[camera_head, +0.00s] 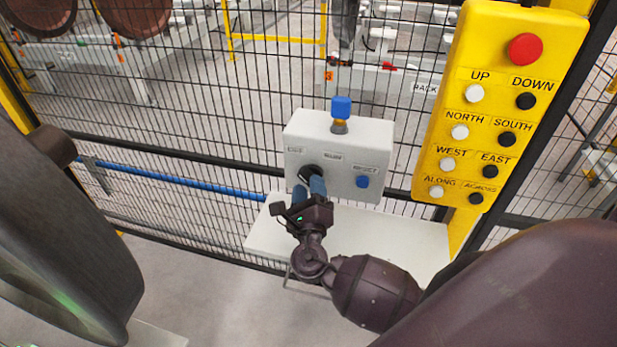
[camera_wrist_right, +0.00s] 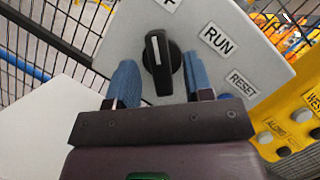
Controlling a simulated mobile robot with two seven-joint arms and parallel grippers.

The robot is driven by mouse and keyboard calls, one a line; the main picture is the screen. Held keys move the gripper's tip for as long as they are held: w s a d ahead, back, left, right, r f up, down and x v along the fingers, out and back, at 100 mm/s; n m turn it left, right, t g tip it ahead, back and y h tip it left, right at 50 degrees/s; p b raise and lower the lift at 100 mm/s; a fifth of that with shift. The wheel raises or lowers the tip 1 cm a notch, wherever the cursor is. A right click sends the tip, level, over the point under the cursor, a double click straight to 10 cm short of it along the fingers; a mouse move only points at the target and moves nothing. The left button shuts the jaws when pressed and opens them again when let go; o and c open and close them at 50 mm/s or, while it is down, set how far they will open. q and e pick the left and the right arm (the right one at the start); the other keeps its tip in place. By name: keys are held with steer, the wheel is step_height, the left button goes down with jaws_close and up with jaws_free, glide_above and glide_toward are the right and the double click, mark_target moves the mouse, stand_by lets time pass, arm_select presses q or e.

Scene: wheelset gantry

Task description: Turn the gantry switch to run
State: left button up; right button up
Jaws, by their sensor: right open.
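The gantry switch is a black knob with a white line, on a white control box. It shows in the right wrist view (camera_wrist_right: 160,65); its line points up there, toward a partly cut-off label ending in F and away from the RUN label (camera_wrist_right: 217,38). In the head view the box (camera_head: 345,150) hangs at the fence and the knob (camera_head: 308,173) is partly hidden by my right gripper (camera_head: 309,188). My right gripper is open, its blue fingers (camera_wrist_right: 161,85) on either side of the knob in the wrist view; contact cannot be told. My left gripper is not in view.
A blue reset button (camera_head: 362,181) is right of the knob. A blue-capped lamp (camera_head: 341,108) tops the box. A white shelf (camera_head: 400,243) lies below. A yellow panel (camera_head: 432,130) with a red button (camera_head: 525,49) stands at the right. Mesh fence lies behind.

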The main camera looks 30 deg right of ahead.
steer(key=shift+x, duration=1.4)
steer(key=c, duration=0.7)
steer(key=shift+o, duration=0.2)
